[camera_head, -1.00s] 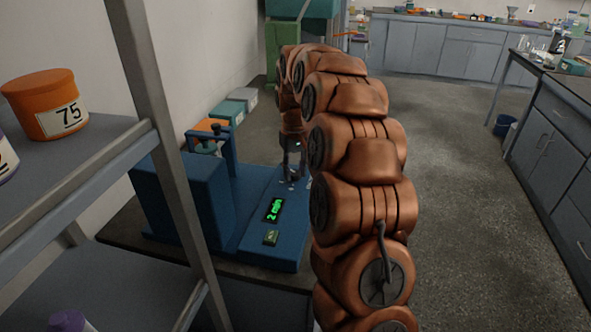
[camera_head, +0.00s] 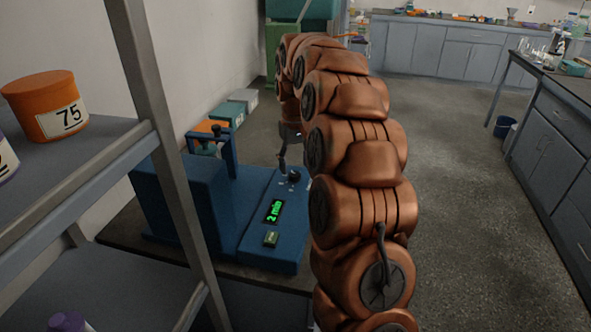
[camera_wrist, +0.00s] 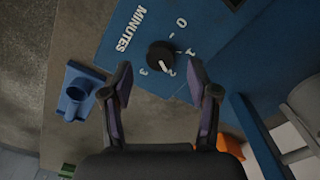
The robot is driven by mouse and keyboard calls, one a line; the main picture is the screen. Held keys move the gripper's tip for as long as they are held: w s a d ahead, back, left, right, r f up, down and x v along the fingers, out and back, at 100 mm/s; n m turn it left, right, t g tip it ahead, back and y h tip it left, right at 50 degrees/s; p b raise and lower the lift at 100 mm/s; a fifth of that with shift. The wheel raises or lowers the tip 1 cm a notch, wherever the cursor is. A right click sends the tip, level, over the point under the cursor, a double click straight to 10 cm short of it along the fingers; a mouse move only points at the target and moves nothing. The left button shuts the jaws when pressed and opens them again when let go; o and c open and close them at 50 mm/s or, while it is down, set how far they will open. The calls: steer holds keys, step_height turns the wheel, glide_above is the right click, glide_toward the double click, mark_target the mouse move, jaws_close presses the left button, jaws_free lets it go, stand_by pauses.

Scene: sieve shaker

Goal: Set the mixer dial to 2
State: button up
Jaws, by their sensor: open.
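The blue sieve shaker (camera_head: 255,240) stands on a dark bench with its green display (camera_head: 274,211) reading "2 min". Its black dial (camera_head: 294,175) is at the far end of the panel. In the wrist view the dial (camera_wrist: 159,54) has a white mark pointing toward the 2 label, with numbers beside it and the word MINUTES. In the head view my gripper (camera_head: 283,161) is partly hidden by my arm.
A shelf post (camera_head: 165,150) and an orange tub labelled 75 (camera_head: 45,105) are at left. Several boxes lie behind the shaker. Open floor (camera_head: 460,190) is at right.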

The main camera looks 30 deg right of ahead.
mark_target(295, 174)
step_height(295, 174, up, 9)
stand_by(0.5)
stand_by(0.3)
steer(key=s+a+r+n+p, duration=0.1)
steer(key=s+a+r+p, duration=0.15)
steer(key=s+a, duration=0.55)
steer(key=s+a+r+n+p, duration=0.1)
steer(key=s+a+p, duration=0.2)
steer(key=s+a, duration=0.55)
steer(key=s+a+f+g+p, duration=0.1)
steer(key=s+f+p, duration=0.1)
steer(key=s, duration=0.9)
steer(key=s+a+f+p, duration=0.1)
steer(key=s+f+p, duration=0.1)
steer(key=s, duration=0.9)
steer(key=shift+s+a+f+m+g+p, duration=0.15)
steer(key=shift+a+f+m+g+p, duration=0.2)
steer(key=shift+g+p, duration=0.1)
